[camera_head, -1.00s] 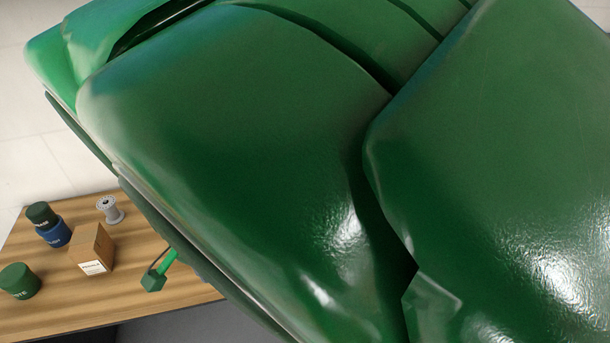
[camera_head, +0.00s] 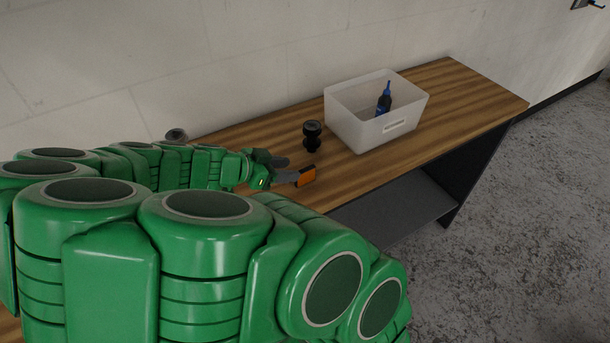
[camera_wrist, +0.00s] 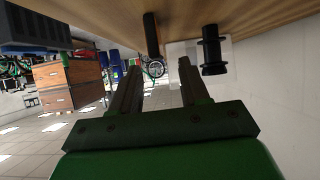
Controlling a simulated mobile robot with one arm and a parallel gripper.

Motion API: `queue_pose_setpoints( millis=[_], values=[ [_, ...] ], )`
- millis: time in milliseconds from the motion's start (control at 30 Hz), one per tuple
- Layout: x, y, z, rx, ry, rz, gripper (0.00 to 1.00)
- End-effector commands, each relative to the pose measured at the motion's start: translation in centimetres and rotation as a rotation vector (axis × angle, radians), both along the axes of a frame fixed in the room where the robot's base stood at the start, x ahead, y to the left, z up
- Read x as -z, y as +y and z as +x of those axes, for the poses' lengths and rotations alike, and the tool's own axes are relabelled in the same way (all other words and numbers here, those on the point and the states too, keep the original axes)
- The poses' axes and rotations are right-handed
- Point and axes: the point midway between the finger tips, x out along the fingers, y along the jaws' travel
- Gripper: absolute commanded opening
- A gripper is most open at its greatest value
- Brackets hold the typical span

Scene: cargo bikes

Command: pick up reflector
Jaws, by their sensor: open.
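The reflector (camera_head: 306,176) shows as a small orange rectangle with a dark edge at the table's front, by the fingertips. In the wrist view a thin dark upright piece (camera_wrist: 151,35), which looks like the reflector seen edge-on, stands just ahead of the gap between the fingers, nearer the left one. My gripper (camera_head: 288,170) is open and low over the table, left of the reflector. In the wrist view my gripper (camera_wrist: 158,66) shows both dark fingers spread, with nothing between the tips. I cannot tell whether a finger touches the reflector.
A black spool-like part (camera_head: 312,135) stands behind the reflector; it also shows in the wrist view (camera_wrist: 212,52). A translucent bin (camera_head: 360,135) with a dark blue-capped bottle (camera_head: 384,100) stands to the right. The wooden table (camera_head: 465,98) is clear at its right end, with a wall behind.

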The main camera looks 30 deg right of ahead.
Motion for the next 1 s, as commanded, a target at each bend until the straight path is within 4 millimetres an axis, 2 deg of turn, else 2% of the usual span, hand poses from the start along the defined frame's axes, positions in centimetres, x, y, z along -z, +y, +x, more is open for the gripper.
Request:
queue_pose_setpoints(
  millis=[467, 800, 1000],
  values=[
    [1.5, -3.2, -0.1, 0.010, -0.007, -0.019, 0.45],
    [3.5, -6.6, -0.4, 0.006, -0.007, -0.019, 0.45],
    [3.8, -7.3, -0.4, 0.008, -0.010, -0.018, 0.45]
  ],
)
